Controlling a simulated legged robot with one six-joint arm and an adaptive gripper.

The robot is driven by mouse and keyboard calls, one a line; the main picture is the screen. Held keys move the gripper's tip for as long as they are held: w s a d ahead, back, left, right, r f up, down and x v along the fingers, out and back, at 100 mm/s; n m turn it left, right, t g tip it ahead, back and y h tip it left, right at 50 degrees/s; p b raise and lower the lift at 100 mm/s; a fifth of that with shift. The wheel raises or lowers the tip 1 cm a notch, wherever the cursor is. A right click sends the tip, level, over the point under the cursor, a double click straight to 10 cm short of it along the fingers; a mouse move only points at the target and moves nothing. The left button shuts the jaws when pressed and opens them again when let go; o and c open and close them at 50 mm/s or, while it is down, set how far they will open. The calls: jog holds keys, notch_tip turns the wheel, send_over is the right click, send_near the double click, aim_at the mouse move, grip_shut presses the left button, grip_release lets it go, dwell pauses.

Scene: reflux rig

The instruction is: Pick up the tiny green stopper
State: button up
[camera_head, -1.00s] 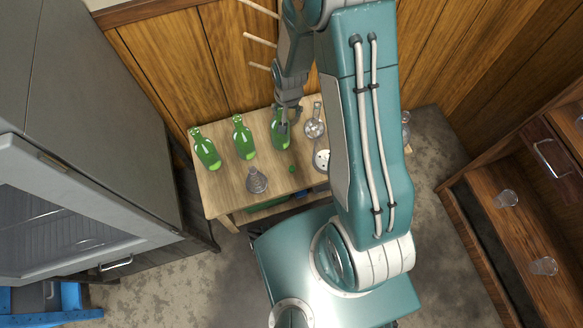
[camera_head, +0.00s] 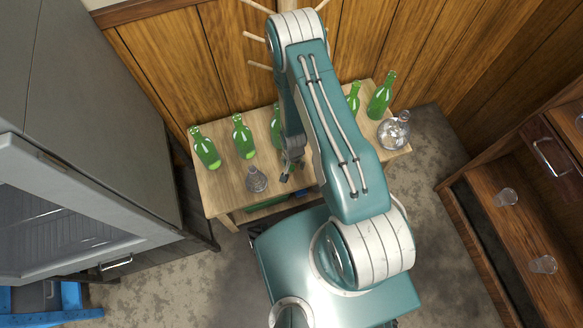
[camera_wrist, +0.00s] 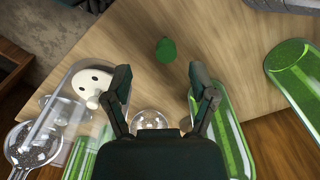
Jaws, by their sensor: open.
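The tiny green stopper (camera_wrist: 166,50) lies on the wooden table in the wrist view, beyond and roughly between my open fingertips. My gripper (camera_wrist: 158,82) is open and empty, with one finger on each side and the stopper a little ahead of the tips. The stopper cannot be made out in the head view, where my gripper and arm cover that spot.
Green bottles (camera_head: 206,150) stand along the table (camera_head: 222,194), and one green bottle (camera_wrist: 222,130) is close beside my right finger. A round flask (camera_head: 394,130) stands at the right. A white perforated piece (camera_wrist: 92,82) is near my left finger.

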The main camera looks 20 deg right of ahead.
aim_at(291, 168)
jog(key=f, duration=0.4)
jog(key=w+f, duration=0.1)
jog(key=f, duration=0.1)
jog(key=shift+a+f, duration=0.1)
jog(key=shift+f, duration=0.15)
jog(key=c, duration=0.9)
jog(key=shift+r, duration=0.1)
